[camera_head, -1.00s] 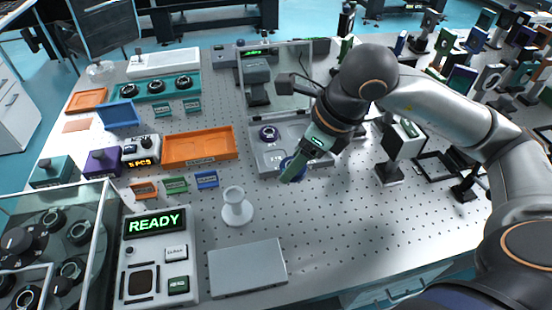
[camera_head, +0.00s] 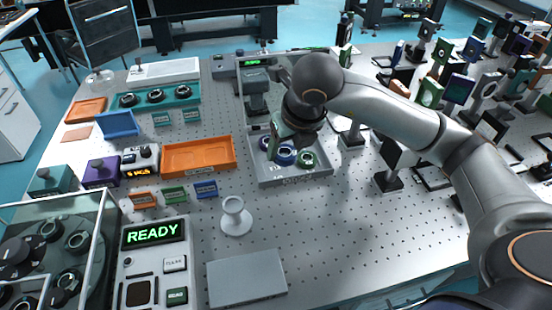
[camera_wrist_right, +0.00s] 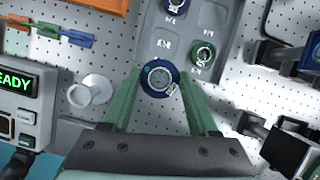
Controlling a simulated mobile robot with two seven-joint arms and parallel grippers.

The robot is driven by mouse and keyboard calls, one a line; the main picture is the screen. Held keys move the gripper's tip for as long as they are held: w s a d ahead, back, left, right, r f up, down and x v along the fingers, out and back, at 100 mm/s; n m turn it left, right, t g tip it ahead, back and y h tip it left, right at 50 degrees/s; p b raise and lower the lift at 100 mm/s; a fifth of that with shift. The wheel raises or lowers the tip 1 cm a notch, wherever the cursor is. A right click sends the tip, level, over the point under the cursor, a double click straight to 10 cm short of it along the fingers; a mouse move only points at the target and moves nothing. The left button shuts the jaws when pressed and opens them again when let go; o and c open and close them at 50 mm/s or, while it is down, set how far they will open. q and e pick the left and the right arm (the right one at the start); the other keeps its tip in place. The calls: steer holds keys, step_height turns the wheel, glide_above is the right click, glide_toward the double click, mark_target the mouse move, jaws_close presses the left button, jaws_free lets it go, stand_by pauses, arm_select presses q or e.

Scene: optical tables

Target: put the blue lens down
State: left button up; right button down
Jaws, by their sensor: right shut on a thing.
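My right gripper (camera_wrist_right: 160,76) is shut on the blue lens (camera_wrist_right: 159,79), a round blue-rimmed disc between its green fingertips. In the head view the blue lens (camera_head: 286,157) shows beside a finger of my right gripper (camera_head: 276,150), over the grey tray (camera_head: 292,181). In the wrist view it overlaps the tray's near edge; I cannot tell its height. The tray holds a purple lens (camera_wrist_right: 176,4) and a green lens (camera_wrist_right: 203,54) in separate compartments. Two other compartments look empty in the wrist view. My left gripper is not in view.
An orange tray (camera_head: 199,157) lies left of the grey tray. A white pedestal (camera_head: 235,217) and a flat grey plate (camera_head: 247,279) are in front. Mounted optics (camera_head: 389,160) stand to the right. A grey instrument (camera_head: 257,92) stands behind. Perforated table is free at front right.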

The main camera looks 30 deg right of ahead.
glide_above(274, 166)
steer(key=s, duration=0.2)
steer(key=f, duration=0.6)
steer(key=shift+w+a+f, duration=0.1)
steer(key=shift+w+f, duration=0.05)
steer(key=shift+w, duration=0.05)
steer(key=shift+w+f+p, duration=0.1)
steer(key=shift+f+p, duration=0.2)
steer(key=shift+f, duration=1.35)
steer(key=shift+f, duration=0.1)
steer(key=shift+c, duration=2.2)
jaws_free()
steer(key=v, duration=1.2)
